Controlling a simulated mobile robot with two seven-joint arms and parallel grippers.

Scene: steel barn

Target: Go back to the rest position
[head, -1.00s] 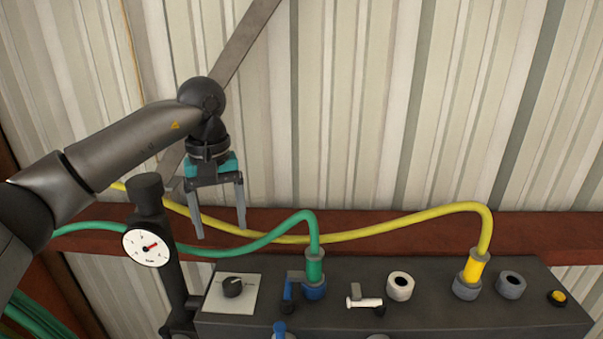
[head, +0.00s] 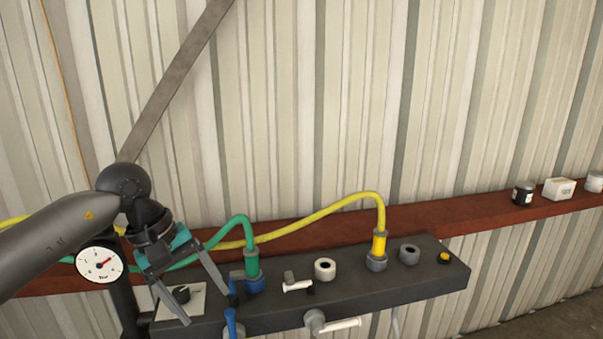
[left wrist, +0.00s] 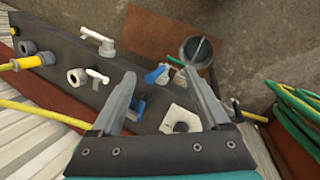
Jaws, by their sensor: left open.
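My left gripper (head: 205,291) is open and empty in the head view, in front of the left end of the dark manifold box (head: 420,283). In the left wrist view its two spread fingers (left wrist: 160,95) point over the box, with nothing between them in their grip. A white plate with a dark knob (head: 190,299) sits partly behind the fingers. The green hose (head: 238,221) ends in a blue-collared port, and the yellow hose (head: 330,204) ends in a grey-collared port. My right gripper is not in view.
A round gauge (head: 101,264) stands on a dark post beside my left arm. A red-brown beam (head: 450,212) runs along the corrugated wall and carries a dark jar (head: 523,193) and a white box (head: 559,189). Coiled green hoses (left wrist: 295,115) lie at the right in the left wrist view.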

